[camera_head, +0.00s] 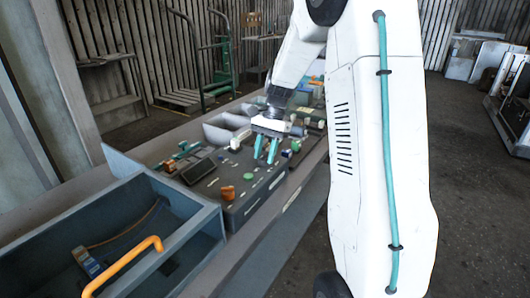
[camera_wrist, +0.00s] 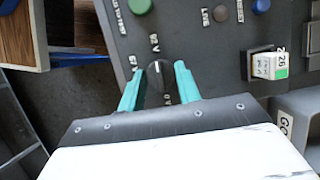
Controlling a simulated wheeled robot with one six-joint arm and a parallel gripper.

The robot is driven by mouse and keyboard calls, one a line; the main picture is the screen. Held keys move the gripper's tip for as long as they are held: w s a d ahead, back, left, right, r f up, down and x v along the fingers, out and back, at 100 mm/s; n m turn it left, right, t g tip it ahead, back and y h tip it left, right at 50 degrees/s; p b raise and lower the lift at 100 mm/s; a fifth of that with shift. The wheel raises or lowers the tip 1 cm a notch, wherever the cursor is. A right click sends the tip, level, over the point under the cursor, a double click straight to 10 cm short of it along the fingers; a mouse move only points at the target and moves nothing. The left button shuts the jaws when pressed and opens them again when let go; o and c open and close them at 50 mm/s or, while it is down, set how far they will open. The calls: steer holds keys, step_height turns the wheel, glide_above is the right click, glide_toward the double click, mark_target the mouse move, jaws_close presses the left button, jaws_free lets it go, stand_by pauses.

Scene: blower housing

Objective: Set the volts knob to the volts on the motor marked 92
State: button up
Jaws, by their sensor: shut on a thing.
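My gripper (camera_head: 265,156) reaches down to the dark control panel (camera_head: 262,188) on the bench. In the wrist view its two teal fingers (camera_wrist: 160,80) stand either side of a black knob (camera_wrist: 157,72) and are shut on it. The knob has a light pointer line toward the top of the picture. White volt labels sit around it: one above, one to its left, and one below partly hidden by the gripper. A small white block with a green band (camera_wrist: 268,66) is marked 26 or similar. I cannot make out a motor marked 92.
A green button (camera_wrist: 141,5), a brown button (camera_wrist: 221,13) and a blue button (camera_wrist: 261,5) lie beyond the knob. An open grey drawer or bin with an orange handle (camera_head: 124,266) stands at the front left. An orange knob (camera_head: 227,193) rises from the panel.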

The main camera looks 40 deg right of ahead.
mark_target(274, 162)
steer(key=o, duration=1)
steer(key=shift+c, duration=0.2)
steer(key=v, duration=0.7)
steer(key=shift+d+r, duration=0.2)
steer(key=shift+r, duration=0.15)
steer(key=shift+w, duration=0.1)
steer(key=s+f+n, duration=0.2)
steer(key=shift+s+a+g, duration=0.3)
steer(key=shift+s+a, duration=0.05)
steer(key=shift+a, duration=0.05)
steer(key=s+a+r+n+t+h, duration=0.1)
steer(key=s+a+r+n+h, duration=0.1)
steer(key=s+a+n, duration=0.4)
steer(key=s+a+r+n+t+h, duration=0.2)
steer(key=s+a+n, duration=0.4)
steer(key=s+a, duration=0.7)
steer(key=s+r, duration=0.1)
steer(key=s, duration=0.6)
steer(key=shift+a+r, duration=0.2)
